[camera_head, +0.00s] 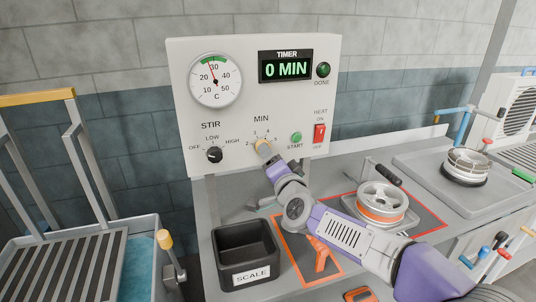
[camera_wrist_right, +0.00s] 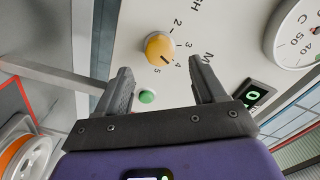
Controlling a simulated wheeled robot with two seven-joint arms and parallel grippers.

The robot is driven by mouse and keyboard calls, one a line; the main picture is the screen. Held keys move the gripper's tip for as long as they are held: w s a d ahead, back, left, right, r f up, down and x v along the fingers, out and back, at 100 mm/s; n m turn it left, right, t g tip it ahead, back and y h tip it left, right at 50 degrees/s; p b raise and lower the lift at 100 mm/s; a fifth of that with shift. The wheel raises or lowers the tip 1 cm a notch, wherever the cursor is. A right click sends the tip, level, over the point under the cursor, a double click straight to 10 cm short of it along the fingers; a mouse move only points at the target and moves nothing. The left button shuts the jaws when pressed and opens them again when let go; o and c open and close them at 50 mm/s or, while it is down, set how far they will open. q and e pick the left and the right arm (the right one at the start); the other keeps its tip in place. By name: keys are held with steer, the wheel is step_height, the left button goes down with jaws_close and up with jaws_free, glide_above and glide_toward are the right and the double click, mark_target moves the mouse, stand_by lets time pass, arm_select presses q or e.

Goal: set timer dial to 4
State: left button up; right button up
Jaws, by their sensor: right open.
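The timer dial is a yellow-orange knob (camera_head: 263,148) under the MIN label on the white panel (camera_head: 250,100). In the right wrist view the knob (camera_wrist_right: 160,46) has a dark pointer mark on its lower right, towards the 4 and 5 side; the exact number is unclear. The timer display (camera_head: 286,67) reads 0 MIN. My right gripper (camera_head: 267,158) is in front of the dial and partly covers its scale. In the wrist view its fingers (camera_wrist_right: 160,70) are apart, with the knob just beyond the gap between the tips. My left gripper is not in view.
The green START button (camera_head: 296,138) and red heat switch (camera_head: 319,134) are right of the dial. The black STIR knob (camera_head: 214,155) is to its left.

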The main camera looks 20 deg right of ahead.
steer(key=shift+s, duration=1.1)
